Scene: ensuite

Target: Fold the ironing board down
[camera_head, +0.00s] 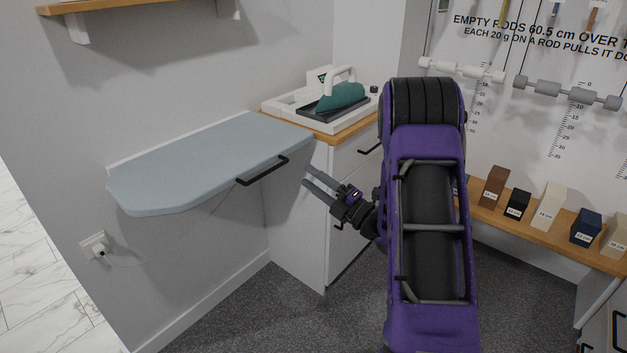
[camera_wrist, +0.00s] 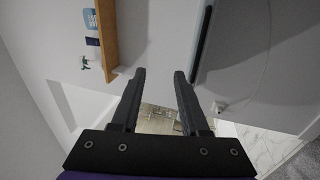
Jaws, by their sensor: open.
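The ironing board (camera_head: 205,160) is a pale blue-grey panel that stands out level from the left wall. A black bar handle (camera_head: 262,171) runs along its front edge. My gripper (camera_head: 306,175) is open and empty, to the right of the handle and a little apart from it, in front of the white cabinet. Its two fingers point left towards the board's edge. In the wrist view my gripper (camera_wrist: 160,73) shows nothing between its fingers. A dark bar (camera_wrist: 203,45), apparently the handle, lies just beyond the right finger. The board's underside is hidden in the head view.
A white cabinet (camera_head: 296,220) stands right beside the board, topped by a tray (camera_head: 272,105) with a green iron (camera_head: 341,97). A wall socket with a plug (camera_head: 95,245) is below the board. A wooden shelf (camera_head: 92,5) hangs above. Carpet in front is clear.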

